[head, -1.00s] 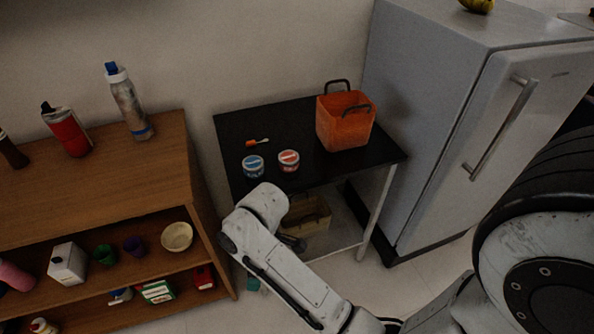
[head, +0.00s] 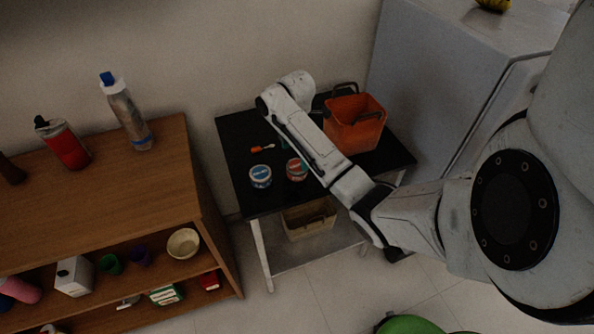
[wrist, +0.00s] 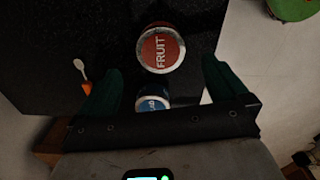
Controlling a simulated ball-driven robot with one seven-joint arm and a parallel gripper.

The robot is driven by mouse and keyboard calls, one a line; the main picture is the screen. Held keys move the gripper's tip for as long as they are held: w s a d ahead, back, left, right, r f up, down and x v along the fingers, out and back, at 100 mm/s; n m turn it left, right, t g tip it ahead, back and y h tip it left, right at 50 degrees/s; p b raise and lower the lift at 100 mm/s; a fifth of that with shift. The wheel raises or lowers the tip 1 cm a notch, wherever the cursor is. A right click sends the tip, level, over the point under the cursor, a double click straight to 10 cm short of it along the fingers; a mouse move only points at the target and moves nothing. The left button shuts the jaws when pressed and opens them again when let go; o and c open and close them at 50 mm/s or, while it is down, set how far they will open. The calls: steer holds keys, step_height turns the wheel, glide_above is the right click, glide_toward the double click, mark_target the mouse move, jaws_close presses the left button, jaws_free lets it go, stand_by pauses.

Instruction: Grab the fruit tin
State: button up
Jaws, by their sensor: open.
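The fruit tin (head: 296,170) is a small round tin with a red lid, standing on the black table (head: 236,158). In the wrist view the tin (wrist: 161,48) shows its "FRUIT" lid from above, between and a little ahead of the fingers. My gripper (wrist: 161,68) is open with green fingers spread to either side and nothing held. In the head view my gripper is mostly hidden behind my arm. A blue-lidded tin (head: 260,176) stands just left of the fruit tin; in the wrist view this tin (wrist: 152,103) is nearer the palm.
An orange basket (head: 355,128) with dark handles stands at the table's right. An orange-handled brush (head: 262,148) lies behind the tins. A wooden shelf (head: 100,205) stands left, a fridge (head: 440,95) right. A green round object (head: 408,325) is on the floor.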

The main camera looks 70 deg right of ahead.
mark_target(297, 165)
steer(key=shift+s+d+f+p, duration=0.15)
steer(key=shift+f+p, duration=0.1)
steer(key=shift+f, duration=1.45)
steer(key=shift+s+f+p, duration=0.1)
steer(key=shift+f+p, duration=0.15)
steer(key=shift+f, duration=1.45)
steer(key=c, duration=1.2)
